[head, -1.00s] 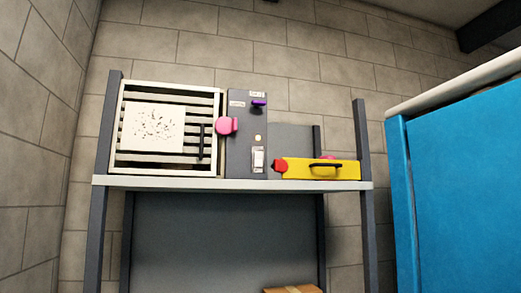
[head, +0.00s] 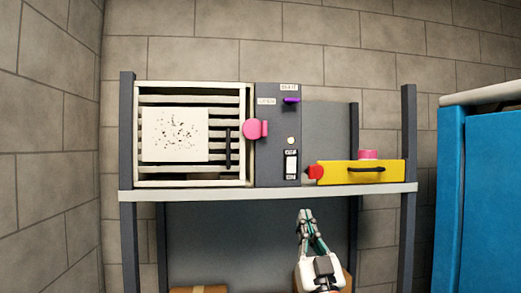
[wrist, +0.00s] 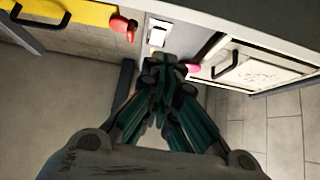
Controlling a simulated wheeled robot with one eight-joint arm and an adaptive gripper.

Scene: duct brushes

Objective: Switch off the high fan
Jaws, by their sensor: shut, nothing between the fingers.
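The fan unit sits on the high shelf: a white slatted grille (head: 192,98) with a speckled white sheet on it, and a dark grey panel (head: 268,140) at its right. A white rocker switch (head: 291,165) is low on the panel, with small dark labels above and below that seem to read OFF and ON. My gripper (head: 305,214) is shut and empty, pointing up below the shelf board in the head view, just under the switch. In the wrist view the switch (wrist: 157,36) is beyond my closed fingertips (wrist: 170,62), with a visible gap.
A yellow box (head: 390,172) with a black handle and red end stands right of the panel. The shelf edge (head: 240,193) runs below. A blue cabinet (head: 495,190) is at right.

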